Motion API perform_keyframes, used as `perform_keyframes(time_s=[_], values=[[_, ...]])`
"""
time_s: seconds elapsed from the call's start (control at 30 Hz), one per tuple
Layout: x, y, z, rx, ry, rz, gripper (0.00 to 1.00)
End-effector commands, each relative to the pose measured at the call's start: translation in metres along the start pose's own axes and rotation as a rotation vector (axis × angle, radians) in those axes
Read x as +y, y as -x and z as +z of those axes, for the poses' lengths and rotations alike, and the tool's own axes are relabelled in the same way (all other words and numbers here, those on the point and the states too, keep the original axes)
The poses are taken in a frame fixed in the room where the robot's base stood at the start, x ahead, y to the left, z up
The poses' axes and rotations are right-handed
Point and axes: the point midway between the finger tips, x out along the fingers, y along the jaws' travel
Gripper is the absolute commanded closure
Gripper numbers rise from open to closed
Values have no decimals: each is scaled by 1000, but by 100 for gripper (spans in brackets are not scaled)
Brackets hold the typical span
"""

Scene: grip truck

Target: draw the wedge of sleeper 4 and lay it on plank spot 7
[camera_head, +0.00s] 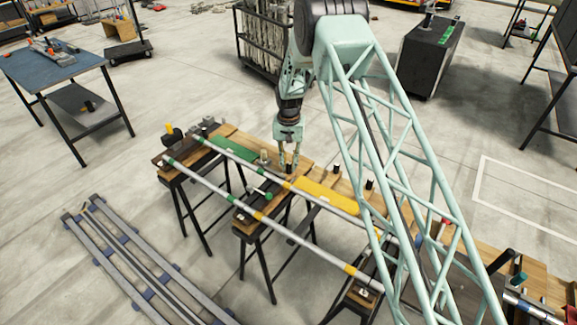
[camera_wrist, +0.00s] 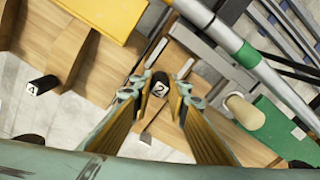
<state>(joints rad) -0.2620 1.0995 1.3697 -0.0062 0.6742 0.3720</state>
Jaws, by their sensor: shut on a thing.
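My gripper (camera_head: 288,165) points down over the wooden planks (camera_head: 320,172) of the trestle bench. In the wrist view my gripper (camera_wrist: 163,78) has its two yellow-padded fingers close on either side of a small black piece marked 2 (camera_wrist: 158,86). Contact is hard to make out, but the jaws are shut on this piece. It also shows under the fingertips in the head view (camera_head: 288,169). A similar black piece marked 4 (camera_wrist: 42,85) stands apart on the left in the wrist view. I cannot make out a spot marked 7.
A yellow block (camera_head: 328,195) and a green block (camera_head: 235,150) lie on either side of my gripper. A pale round peg (camera_wrist: 245,111) stands close to the right finger. Long grey rails (camera_head: 300,240) run along the bench front. My lattice arm hides the bench's right part.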

Motion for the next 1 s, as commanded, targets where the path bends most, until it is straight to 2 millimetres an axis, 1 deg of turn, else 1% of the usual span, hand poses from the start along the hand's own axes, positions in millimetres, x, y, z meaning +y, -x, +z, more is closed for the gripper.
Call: perform_keyframes(time_s=[1.0], values=[[6,0,-11,1,0,0,98]])
